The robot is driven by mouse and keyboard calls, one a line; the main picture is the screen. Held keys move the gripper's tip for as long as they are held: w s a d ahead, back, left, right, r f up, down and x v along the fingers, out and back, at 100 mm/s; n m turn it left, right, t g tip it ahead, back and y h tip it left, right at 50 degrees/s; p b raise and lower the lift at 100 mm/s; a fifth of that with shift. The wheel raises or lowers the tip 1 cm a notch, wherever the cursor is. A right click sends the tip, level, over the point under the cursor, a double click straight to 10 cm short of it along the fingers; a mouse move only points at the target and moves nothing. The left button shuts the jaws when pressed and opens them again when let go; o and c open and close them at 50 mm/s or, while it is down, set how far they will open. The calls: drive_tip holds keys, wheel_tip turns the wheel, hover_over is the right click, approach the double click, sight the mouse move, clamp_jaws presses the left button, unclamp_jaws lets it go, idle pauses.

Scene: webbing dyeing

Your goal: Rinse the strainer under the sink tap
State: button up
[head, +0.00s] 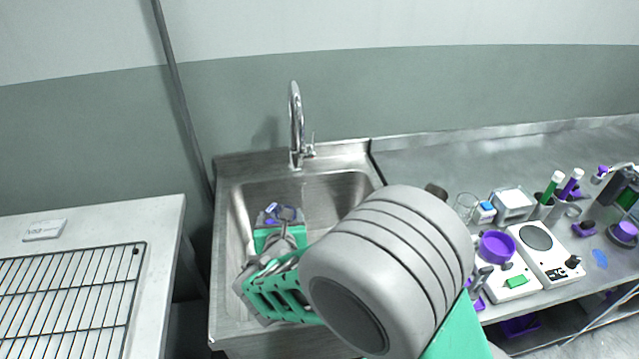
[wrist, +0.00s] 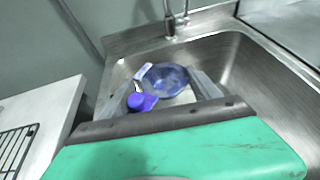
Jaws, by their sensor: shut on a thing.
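The strainer (wrist: 168,77), a translucent blue bowl with a purple handle part (wrist: 142,101), is held in my gripper (wrist: 167,90). In the wrist view it lies between the two grey fingers, over the sink basin. In the head view my gripper (head: 279,218) is inside the sink outline, and only small blue-purple bits of the strainer (head: 288,212) show; my arm hides the rest. The chrome tap (head: 296,122) stands at the back of the steel sink (head: 338,190), behind the strainer and apart from it. No water stream is visible.
A white table with a wire rack (head: 70,300) stands left of the sink. The steel counter on the right holds a purple bowl (head: 496,246), a scale (head: 538,250), a glass beaker (head: 466,205), markers and bottles. The basin's right side looks clear.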

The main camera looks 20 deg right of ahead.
idle(0.3)
drive_tip(key=shift+s+a, duration=0.3)
drive_tip(key=shift+a, duration=0.15)
drive_tip(key=shift+w+d+p, duration=0.35)
drive_tip(key=shift+d+p, duration=0.2)
drive_tip(key=shift+a, duration=0.15)
drive_tip(key=shift+s+a, duration=0.35)
drive_tip(key=shift+a, duration=0.05)
